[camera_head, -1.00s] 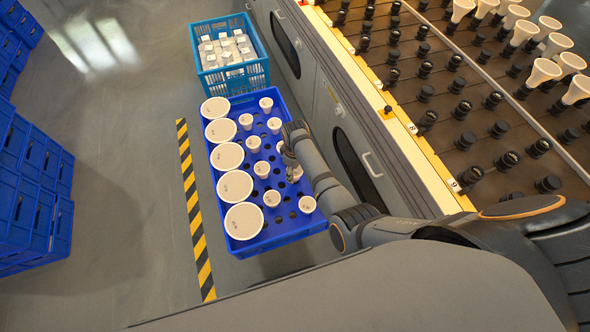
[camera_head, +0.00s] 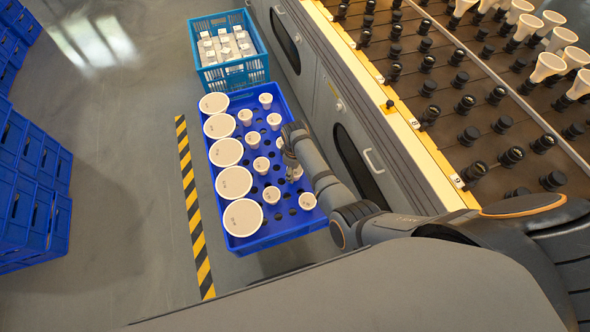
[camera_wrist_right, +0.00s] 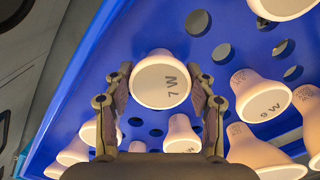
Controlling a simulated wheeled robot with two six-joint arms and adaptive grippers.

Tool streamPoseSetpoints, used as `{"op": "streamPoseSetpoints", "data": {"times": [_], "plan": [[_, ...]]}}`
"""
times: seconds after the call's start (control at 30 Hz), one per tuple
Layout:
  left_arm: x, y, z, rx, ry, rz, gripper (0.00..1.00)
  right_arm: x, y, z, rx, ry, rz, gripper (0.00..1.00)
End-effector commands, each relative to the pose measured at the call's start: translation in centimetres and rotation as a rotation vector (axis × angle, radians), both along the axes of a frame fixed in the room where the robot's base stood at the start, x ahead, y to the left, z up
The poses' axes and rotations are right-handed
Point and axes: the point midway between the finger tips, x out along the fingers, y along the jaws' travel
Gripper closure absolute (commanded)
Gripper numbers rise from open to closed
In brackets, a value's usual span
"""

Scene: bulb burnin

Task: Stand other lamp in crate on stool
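The blue crate (camera_head: 275,238) with round holes stands on the floor beside the cabinet. It holds white lamps standing face up: large ones (camera_head: 234,182) along the left and small ones (camera_head: 271,195) to the right. My right gripper (camera_head: 291,171) points down into the crate's right side. In the right wrist view its fingers (camera_wrist_right: 161,88) flank a small lamp marked 7 W (camera_wrist_right: 163,84). I cannot tell whether the pads touch it. A lamp marked 9 W (camera_wrist_right: 263,100) stands to its right. My left gripper and the stool are not in view.
A lighter blue crate (camera_head: 233,75) with white-topped boxes stands behind the lamp crate. A grey cabinet (camera_head: 327,105) with a rack of black sockets (camera_head: 470,136) is close on the right. Striped floor tape (camera_head: 193,207) and stacked blue crates (camera_head: 35,180) are left, with free floor between.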

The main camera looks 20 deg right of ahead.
Motion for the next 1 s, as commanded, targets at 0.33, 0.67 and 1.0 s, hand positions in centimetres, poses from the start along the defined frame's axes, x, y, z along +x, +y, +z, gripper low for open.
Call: {"op": "streamPoseSetpoints", "data": {"times": [0.33,0.67,1.0], "plan": [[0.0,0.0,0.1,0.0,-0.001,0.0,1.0,0.0,0.0,0.0,0.0,0.0,0.0,0.2],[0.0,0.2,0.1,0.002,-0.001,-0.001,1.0,0.0,0.0,3.2,0.0,-0.004,0.0,0.2],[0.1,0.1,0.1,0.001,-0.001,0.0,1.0,0.0,0.0,10.6,0.0,-0.001,0.0,0.2]]}}
